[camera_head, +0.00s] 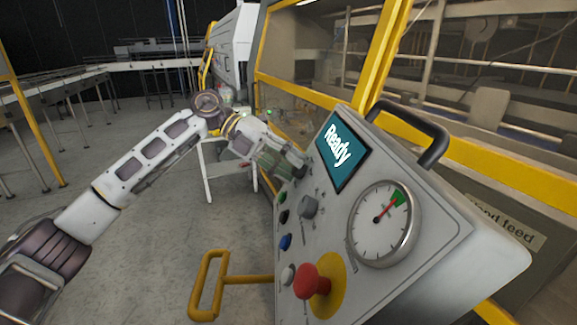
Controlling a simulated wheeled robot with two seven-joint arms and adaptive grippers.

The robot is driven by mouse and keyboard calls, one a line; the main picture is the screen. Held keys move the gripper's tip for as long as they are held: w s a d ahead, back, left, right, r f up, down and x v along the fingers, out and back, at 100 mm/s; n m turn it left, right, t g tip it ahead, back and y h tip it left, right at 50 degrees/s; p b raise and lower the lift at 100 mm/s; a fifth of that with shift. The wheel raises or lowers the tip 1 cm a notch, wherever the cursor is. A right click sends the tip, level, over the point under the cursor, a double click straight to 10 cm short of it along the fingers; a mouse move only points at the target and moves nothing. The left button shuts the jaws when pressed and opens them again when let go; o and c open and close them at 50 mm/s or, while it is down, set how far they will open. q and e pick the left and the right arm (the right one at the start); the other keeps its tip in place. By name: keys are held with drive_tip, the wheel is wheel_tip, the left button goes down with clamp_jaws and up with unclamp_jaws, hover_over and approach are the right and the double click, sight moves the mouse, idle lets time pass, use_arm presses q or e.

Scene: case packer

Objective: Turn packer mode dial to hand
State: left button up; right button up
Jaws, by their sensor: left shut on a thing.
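The grey control panel (452,222) fills the right side, with a lit screen (341,150) reading "Ready". My left gripper (292,164) reaches in from the left to the panel's upper left edge, beside the screen. It is shut on a dial there, which the fingers mostly hide; its pointer and the setting cannot be read. My right gripper is not in view.
A red mushroom button (310,281), small push buttons and a round gauge (383,223) sit lower on the panel. A black handle (412,128) is at its top right. A yellow rail (210,287) stands in front. Grey floor is clear at left; conveyors are behind.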

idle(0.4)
use_arm(q)
drive_tip(key=o, duration=1)
drive_tip(key=shift+a, duration=0.1)
drive_tip(key=shift+v, duration=5.95)
drive_tip(key=shift+m, duration=0.3)
